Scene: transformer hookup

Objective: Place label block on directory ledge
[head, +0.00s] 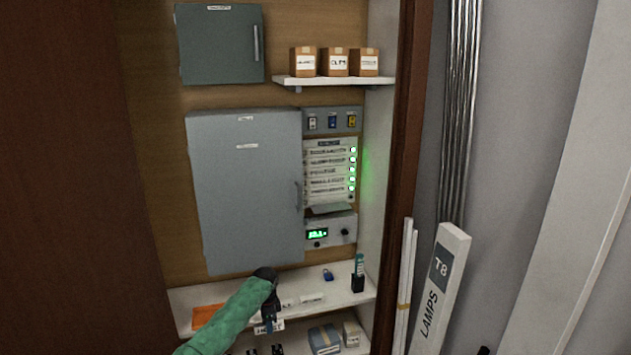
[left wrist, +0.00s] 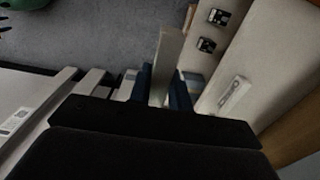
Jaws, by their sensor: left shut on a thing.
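My left gripper (head: 268,321) hangs at the front edge of the lower shelf in the head view, below the grey cabinet. It is shut on a label block (head: 275,326), a small pale block with dark print. In the left wrist view the block (left wrist: 166,62) stands up between the two blue fingers of the gripper (left wrist: 162,88). The directory (head: 329,172) is a white panel with several printed rows. The directory ledge (head: 331,209) is the grey lip under it, up and to the right of the gripper, and looks empty. My right gripper is not in view.
The lower shelf (head: 345,302) holds another white block (head: 311,299), a blue padlock (head: 328,275), a dark holder (head: 357,283) and an orange item (head: 207,315). A device with a green display (head: 317,233) sits below the ledge. A LAMPS box (head: 438,290) stands at right.

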